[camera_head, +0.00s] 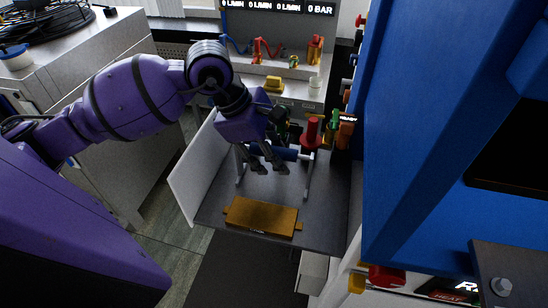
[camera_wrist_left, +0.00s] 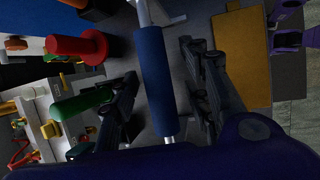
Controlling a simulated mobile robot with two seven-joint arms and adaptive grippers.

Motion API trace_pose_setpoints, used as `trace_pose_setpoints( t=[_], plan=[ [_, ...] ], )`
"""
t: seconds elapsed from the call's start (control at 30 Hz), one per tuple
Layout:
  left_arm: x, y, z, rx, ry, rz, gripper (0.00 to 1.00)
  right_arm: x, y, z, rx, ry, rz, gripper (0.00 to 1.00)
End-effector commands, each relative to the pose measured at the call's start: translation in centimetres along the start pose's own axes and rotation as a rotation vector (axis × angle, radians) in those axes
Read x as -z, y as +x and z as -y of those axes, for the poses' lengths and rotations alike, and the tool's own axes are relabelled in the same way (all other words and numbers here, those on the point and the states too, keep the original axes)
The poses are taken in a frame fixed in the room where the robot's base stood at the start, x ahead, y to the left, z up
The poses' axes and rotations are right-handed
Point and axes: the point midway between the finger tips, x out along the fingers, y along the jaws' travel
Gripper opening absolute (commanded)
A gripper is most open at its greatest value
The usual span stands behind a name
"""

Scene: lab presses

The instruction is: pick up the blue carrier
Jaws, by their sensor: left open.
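The blue carrier shows as a blue cylindrical grip on a pale bar (camera_head: 286,154), held up between two white side legs on the dark shelf. In the left wrist view the blue grip (camera_wrist_left: 157,80) runs lengthwise between the two fingers. My left gripper (camera_head: 268,166) is open, its dark fingers pointing down at the bar and hiding part of it. In the wrist view the fingers (camera_wrist_left: 160,75) lie on either side of the grip, with visible gaps; I cannot tell whether they are level with it. My right gripper is in neither view.
A brown-orange block (camera_head: 262,216) lies in front on the shelf. A red knobbed post (camera_head: 311,133) and a green handle (camera_wrist_left: 82,103) stand close by. A white panel (camera_head: 197,172) borders the shelf's left side. A large blue machine wall (camera_head: 410,130) fills the right.

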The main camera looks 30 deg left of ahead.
Motion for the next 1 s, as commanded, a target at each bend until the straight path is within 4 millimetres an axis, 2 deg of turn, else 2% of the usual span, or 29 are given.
trace_pose_setpoints(
  t=[0.2, 0.23, 0.53, 1.0],
  plan=[
    [-0.02, -0.03, -0.01, -0.001, 0.000, 0.000, 0.43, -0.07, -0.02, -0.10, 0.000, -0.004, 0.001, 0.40],
    [-0.02, -0.03, -0.01, -0.001, 0.000, 0.000, 0.41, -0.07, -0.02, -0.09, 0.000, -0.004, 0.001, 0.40],
    [-0.02, -0.02, 0.00, 0.000, 0.000, 0.000, 0.01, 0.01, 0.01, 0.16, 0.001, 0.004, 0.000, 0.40],
    [-0.15, -0.21, -0.09, -0.003, 0.001, 0.002, 0.00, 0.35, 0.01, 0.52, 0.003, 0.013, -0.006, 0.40]
  ],
)
